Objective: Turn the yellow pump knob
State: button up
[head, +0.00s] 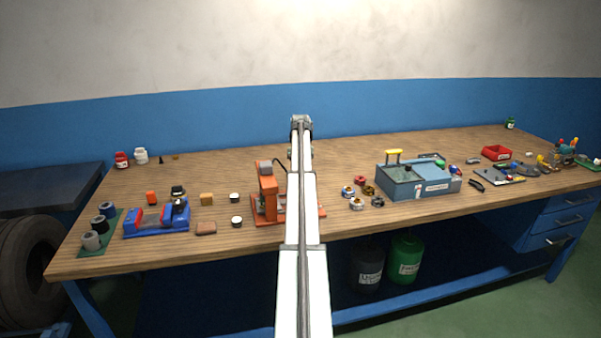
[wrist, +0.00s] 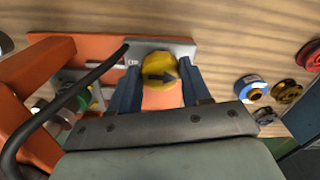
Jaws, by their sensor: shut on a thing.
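The knob and my fingertips are hidden there. A black cable (wrist: 70,95) curves past on the left in the wrist view.
The wooden bench (head: 330,222) holds the pump. Right of it are several small spools (head: 357,203) and a blue-grey tank (head: 410,192) with a yellow handle. On the left are a blue vise-like fixture (head: 157,228) and small blocks. The back of the bench is mostly clear.

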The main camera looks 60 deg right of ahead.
jog(key=o, duration=1.1)
jog(key=shift+c, duration=0.2)
jog(key=shift+r, duration=0.1)
notch_tip(320, 180, up, 14)
jog(key=shift+f, duration=0.2)
